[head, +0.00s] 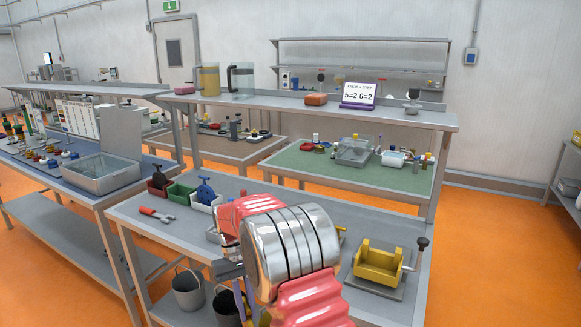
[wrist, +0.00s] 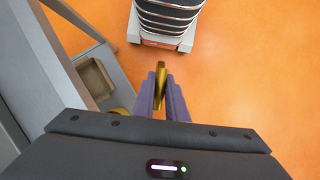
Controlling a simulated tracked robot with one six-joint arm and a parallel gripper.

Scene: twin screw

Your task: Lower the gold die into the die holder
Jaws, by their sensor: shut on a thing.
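My gripper (wrist: 161,95) is shut on the gold die (wrist: 161,78). The die shows as a narrow gold edge between the two grey-purple fingers in the wrist view, with orange floor behind it. In the head view my arm hides the die and most of the gripper. A yellow cradle-like fixture (head: 376,267) with a crank handle sits on a grey plate at the right end of the near bench. I cannot tell whether it is the die holder; no other holder is clearly visible. My gripper is apart from this fixture.
The near bench (head: 130,207) carries red pliers (head: 156,215) and red, green and white bins (head: 181,195). Buckets (head: 188,290) stand below. In the wrist view a bench edge (wrist: 70,60) and a brownish box (wrist: 97,78) lie left; open floor (wrist: 235,90) lies right.

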